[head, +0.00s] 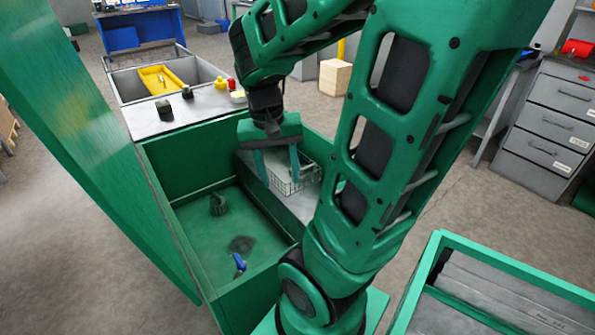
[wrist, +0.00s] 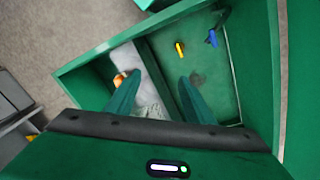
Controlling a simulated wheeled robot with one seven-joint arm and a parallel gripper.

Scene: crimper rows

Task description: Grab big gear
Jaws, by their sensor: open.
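A dark, rounded, toothed-looking object (head: 218,205), which may be the big gear, sits on the floor of the green bin (head: 168,238) in the head view. It is small there and I cannot be sure of it. I cannot make it out in the wrist view, where my gripper covers the lower part. My gripper (head: 279,170) is open and empty, pointing down over the bin's right part, to the right of the dark object. In the wrist view its fingers (wrist: 159,79) are spread above the bin's divider.
A wire basket (head: 305,177) stands on the bin's grey side. An orange item (wrist: 118,80) shows beside the left finger. The bin walls stand around.

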